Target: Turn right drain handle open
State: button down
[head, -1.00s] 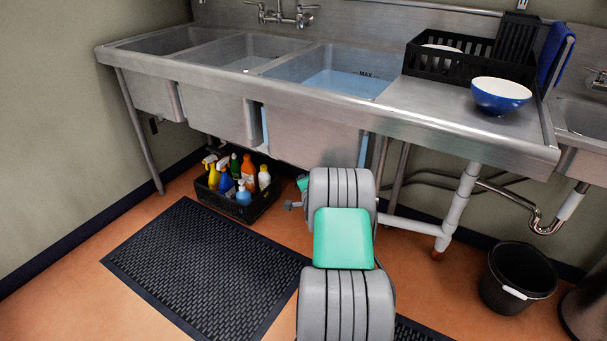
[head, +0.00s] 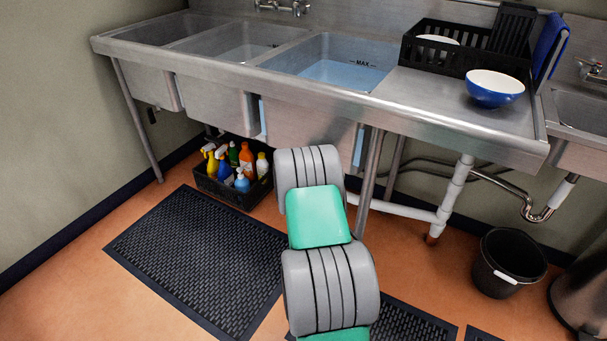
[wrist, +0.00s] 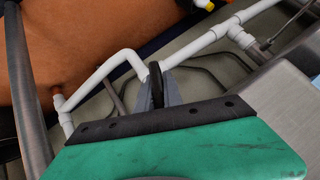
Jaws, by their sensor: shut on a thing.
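The right sink basin (head: 338,72) holds blue water and has a MAX mark on its wall. In the wrist view my gripper (wrist: 158,84) is shut on a slim dark piece, which appears to be the drain handle (wrist: 156,90), below the sinks. The fingers sit on either side of it. Its far end and its joint to the drain are hard to make out. In the head view my gripper and the handle are hidden under the basin, behind my grey and green arm.
White drain pipes (head: 453,200) and steel legs (head: 369,170) stand close to the right of my arm. A crate of bottles (head: 222,191) sits on the floor to the left. A blue bowl (head: 494,88) rests on the drainboard. A black bucket (head: 508,264) stands at right.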

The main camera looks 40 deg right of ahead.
dwell(0.4)
jog(key=c, duration=1.5)
grip_release()
jog(key=shift+r, duration=0.1)
jog(key=p+v, duration=0.2)
jog(key=v, duration=0.5)
jog(key=shift+s+a+r, duration=0.15)
jog(key=shift+s+a, duration=0.05)
jog(key=shift+a, duration=0.05)
